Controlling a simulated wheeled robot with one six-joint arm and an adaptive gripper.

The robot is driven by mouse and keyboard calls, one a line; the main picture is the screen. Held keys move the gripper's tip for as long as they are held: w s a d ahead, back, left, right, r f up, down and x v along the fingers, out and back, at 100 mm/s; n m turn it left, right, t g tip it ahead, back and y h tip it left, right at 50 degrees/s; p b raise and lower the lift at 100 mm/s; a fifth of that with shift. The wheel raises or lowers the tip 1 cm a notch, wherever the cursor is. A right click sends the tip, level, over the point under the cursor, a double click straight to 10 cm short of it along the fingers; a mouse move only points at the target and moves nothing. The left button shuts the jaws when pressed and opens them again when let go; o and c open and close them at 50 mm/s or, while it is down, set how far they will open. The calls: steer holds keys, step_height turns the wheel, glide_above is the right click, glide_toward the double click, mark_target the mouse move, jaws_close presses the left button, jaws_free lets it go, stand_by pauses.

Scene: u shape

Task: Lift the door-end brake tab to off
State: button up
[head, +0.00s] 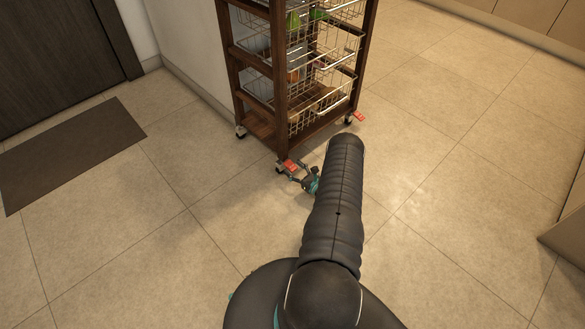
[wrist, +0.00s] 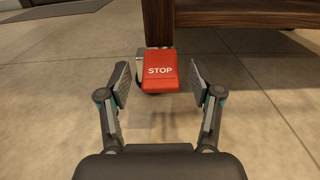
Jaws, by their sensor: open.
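A red brake tab marked STOP (wrist: 163,71) sits at a caster under the near corner post of the wooden trolley. In the head view this tab (head: 290,165) is the one nearer the door. My gripper (wrist: 158,83) is open, with one finger on each side of the tab's front edge. In the head view my gripper (head: 301,174) is low by the floor at this corner. The caster is mostly hidden behind the tab.
The trolley (head: 262,130) holds wire baskets (head: 318,112) with goods. A second red tab (head: 359,117) is at its right corner, and another caster (head: 240,132) at left. A dark door (head: 60,50) and mat (head: 72,152) are left. The floor in front is clear.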

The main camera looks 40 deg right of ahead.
mark_target(287, 162)
steer(key=shift+w, duration=0.55)
steer(key=c, duration=1.2)
steer(key=shift+o, duration=0.2)
steer(key=shift+r, duration=0.15)
steer(key=r+g+p, duration=0.1)
steer(key=g, duration=0.2)
steer(key=shift+w+r, duration=0.1)
steer(key=shift+r, duration=0.1)
steer(key=shift+w+a+r+g+h, duration=0.1)
steer(key=shift+r+g, duration=0.1)
steer(key=shift+g, duration=0.7)
steer(key=shift+w+d+r+g+h, duration=0.1)
steer(key=shift+r+g, duration=0.15)
steer(key=shift+g, duration=0.65)
steer(key=shift+w+a+r+g+h, duration=0.1)
steer(key=shift+r+g, duration=0.1)
steer(key=shift+g, duration=0.7)
